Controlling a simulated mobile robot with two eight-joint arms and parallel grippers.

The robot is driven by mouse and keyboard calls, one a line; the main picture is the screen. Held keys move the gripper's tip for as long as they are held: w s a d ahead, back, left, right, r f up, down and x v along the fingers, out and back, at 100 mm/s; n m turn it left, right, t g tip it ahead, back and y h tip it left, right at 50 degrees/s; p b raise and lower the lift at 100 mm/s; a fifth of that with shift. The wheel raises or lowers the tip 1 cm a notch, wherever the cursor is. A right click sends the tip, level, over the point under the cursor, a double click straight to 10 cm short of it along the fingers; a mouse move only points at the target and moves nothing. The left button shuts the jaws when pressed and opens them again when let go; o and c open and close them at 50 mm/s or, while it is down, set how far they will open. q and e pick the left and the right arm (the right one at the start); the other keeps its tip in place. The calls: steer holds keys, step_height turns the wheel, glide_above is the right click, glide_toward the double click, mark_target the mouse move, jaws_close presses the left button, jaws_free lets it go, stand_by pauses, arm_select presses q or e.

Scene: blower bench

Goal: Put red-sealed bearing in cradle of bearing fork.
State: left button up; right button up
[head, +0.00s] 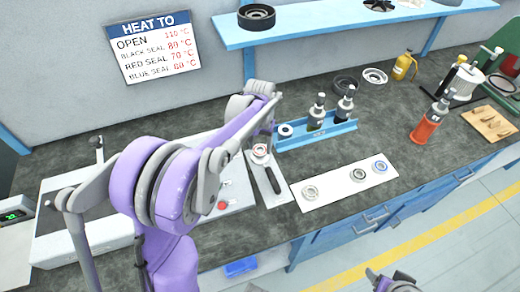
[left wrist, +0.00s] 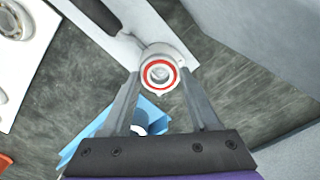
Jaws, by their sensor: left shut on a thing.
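The red-sealed bearing (head: 260,150) shows as a small ring with a red seal near the middle of the bench; it also shows in the left wrist view (left wrist: 160,73). My left gripper (left wrist: 160,80) has its fingers on either side of the bearing and is shut on it. The bearing fork, with its black handle (head: 272,180), lies on a pale strip; the handle shows at the top left in the wrist view (left wrist: 98,13). The bearing appears over the fork's grey cradle end; whether it rests there I cannot tell. My right gripper (head: 395,282) shows partly at the bottom edge.
A white mat (head: 335,187) with several bearings lies to the right. A blue tray (head: 318,137) with dark bottles stands just behind the fork. An orange bottle (head: 427,128) and a wooden board (head: 490,123) stand farther right. A blue shelf (head: 330,22) hangs above.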

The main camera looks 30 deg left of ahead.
arm_select(q)
steer(key=shift+f, duration=1.15)
steer(key=shift+f, duration=0.2)
steer(key=o, duration=1.4)
steer(key=shift+r, duration=0.1)
steer(key=shift+c, duration=0.2)
step_height(320, 180, up, 11)
steer(key=s+d+f+t, duration=0.1)
steer(key=s+d, duration=0.2)
steer(key=s, duration=0.4)
steer(key=s+d+f+m+t, duration=0.1)
steer(key=s+d+f+t, duration=0.1)
steer(key=s+d, duration=0.2)
steer(key=s+d+f+m+t, duration=0.1)
steer(key=s+d+f+t, duration=0.1)
steer(key=s, duration=0.8)
steer(key=shift+s+d+p, duration=0.4)
steer(key=shift+d, duration=0.25)
